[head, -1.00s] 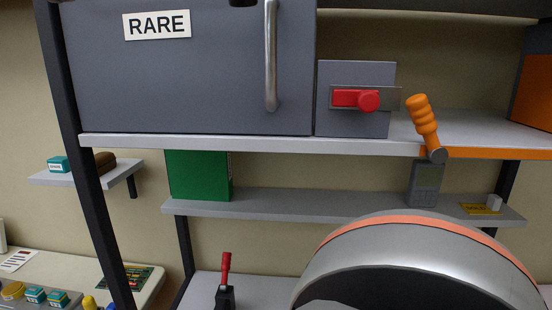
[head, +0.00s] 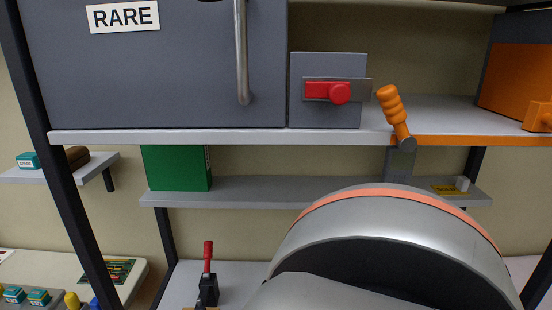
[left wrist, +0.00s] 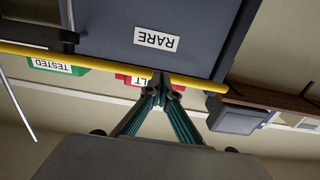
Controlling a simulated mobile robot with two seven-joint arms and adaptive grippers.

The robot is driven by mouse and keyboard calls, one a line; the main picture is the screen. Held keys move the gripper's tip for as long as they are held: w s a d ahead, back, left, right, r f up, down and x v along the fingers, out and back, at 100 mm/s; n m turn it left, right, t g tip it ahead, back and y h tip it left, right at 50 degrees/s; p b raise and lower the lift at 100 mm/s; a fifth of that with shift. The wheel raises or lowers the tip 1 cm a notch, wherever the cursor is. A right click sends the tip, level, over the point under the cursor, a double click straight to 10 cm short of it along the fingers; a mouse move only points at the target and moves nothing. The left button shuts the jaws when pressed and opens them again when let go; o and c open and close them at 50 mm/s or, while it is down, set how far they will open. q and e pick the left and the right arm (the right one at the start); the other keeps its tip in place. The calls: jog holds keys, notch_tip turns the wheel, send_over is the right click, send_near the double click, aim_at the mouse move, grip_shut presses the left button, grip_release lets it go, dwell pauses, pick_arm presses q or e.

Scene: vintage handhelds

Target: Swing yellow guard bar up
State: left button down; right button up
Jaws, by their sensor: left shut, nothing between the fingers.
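The yellow guard bar (left wrist: 105,63) runs across the left wrist view, in front of a grey cabinet (left wrist: 110,25) labelled RARE, which looks upside down there. The bar is out of the head view, where the same cabinet (head: 175,75) stands on the upper shelf. My left gripper (left wrist: 160,80) is shut with nothing between its fingers. Its fingertips overlap the bar in the picture; I cannot tell whether they touch it. My right gripper is in neither view.
A small grey box (head: 328,115) with a red latch and an orange handle (head: 391,103) sit right of the cabinet. A green box (head: 176,168) stands on the shelf below. In the left wrist view, a green TESTED sign (left wrist: 80,69) and a red label (left wrist: 127,81) lie beyond the bar.

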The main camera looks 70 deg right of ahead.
pick_arm(q)
jog(key=shift+d, duration=0.1)
jog(key=shift+w+d+r+p, duration=0.3)
jog(key=shift+d+r+p, duration=0.1)
jog(key=shift+d+r, duration=0.1)
dwell(0.3)
jog(key=b+v, duration=0.2)
jog(key=v, duration=0.7)
jog(key=shift+s+a, duration=0.2)
jog(key=shift+f, duration=0.1)
dwell(0.4)
